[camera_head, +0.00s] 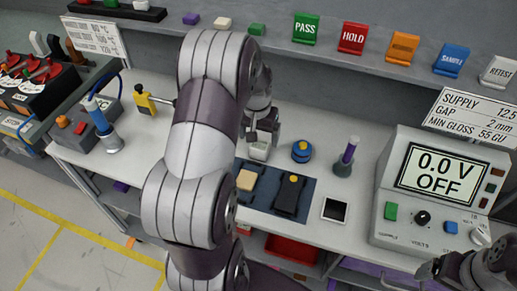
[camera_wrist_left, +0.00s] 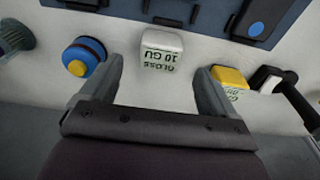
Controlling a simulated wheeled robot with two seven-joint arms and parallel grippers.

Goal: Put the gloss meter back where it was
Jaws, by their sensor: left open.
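The gloss meter, a small white block with a "GLOSS 10 GU" face, stands on the light bench top in the left wrist view (camera_wrist_left: 161,50). In the head view its light body (camera_head: 259,151) shows just below my left gripper (camera_head: 262,133). In the left wrist view my left gripper (camera_wrist_left: 155,95) is open, and the block is beyond and between its two fingertips, with space on both sides. My right gripper (camera_head: 435,270) is partly in view at the lower right of the head view; its jaw state is unclear.
A blue mat (camera_head: 262,197) holds a beige block and a black device. A blue puck (camera_head: 301,151), a purple-topped post (camera_head: 346,157) and a meter box (camera_head: 440,190) stand to the right. A yellow item (camera_head: 144,100) is to the left. My left arm hides part of the bench.

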